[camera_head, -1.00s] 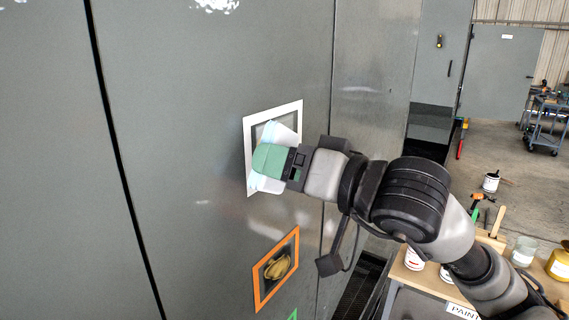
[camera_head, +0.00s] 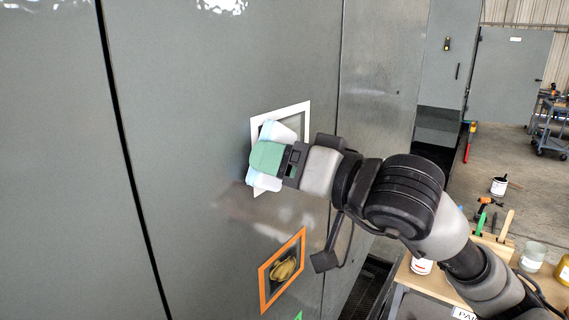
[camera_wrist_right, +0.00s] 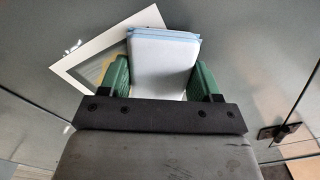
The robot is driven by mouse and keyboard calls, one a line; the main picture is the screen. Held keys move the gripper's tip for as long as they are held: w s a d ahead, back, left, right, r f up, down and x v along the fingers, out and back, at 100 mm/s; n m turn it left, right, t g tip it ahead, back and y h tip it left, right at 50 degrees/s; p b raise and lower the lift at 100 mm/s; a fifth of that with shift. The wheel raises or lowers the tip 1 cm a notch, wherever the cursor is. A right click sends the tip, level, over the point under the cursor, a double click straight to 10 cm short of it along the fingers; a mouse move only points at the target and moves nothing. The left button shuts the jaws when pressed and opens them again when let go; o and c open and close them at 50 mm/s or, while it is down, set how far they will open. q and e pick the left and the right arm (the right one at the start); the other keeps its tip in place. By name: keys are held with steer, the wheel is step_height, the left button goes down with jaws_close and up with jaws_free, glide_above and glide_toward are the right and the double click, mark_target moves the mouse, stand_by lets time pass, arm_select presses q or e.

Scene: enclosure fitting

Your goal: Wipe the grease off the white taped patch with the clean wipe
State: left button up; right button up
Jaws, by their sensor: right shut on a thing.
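The white taped patch (camera_head: 306,108) is a white square frame on the grey cabinet wall. Its inside is partly hidden behind my right gripper (camera_head: 265,160). That gripper is shut on a pale blue-white folded wipe (camera_head: 283,131) and holds it against or very close to the wall, over the left part of the patch. In the right wrist view the wipe (camera_wrist_right: 163,62) sits between the green fingers, and the white tape (camera_wrist_right: 90,48) shows to its left with a yellowish smear (camera_wrist_right: 104,62) inside. My left gripper is not in view.
Below is an orange taped square (camera_head: 264,292) with a yellow-brown smear (camera_head: 282,267) in it. At the lower right a wooden bench (camera_head: 407,274) holds a white can (camera_head: 421,266) and a glass jar (camera_head: 531,257). A door handle (camera_wrist_right: 280,131) shows in the wrist view.

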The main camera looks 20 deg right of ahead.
steer(key=shift+w+a, duration=0.25)
steer(key=shift+w, duration=0.05)
steer(key=shift+d, duration=0.1)
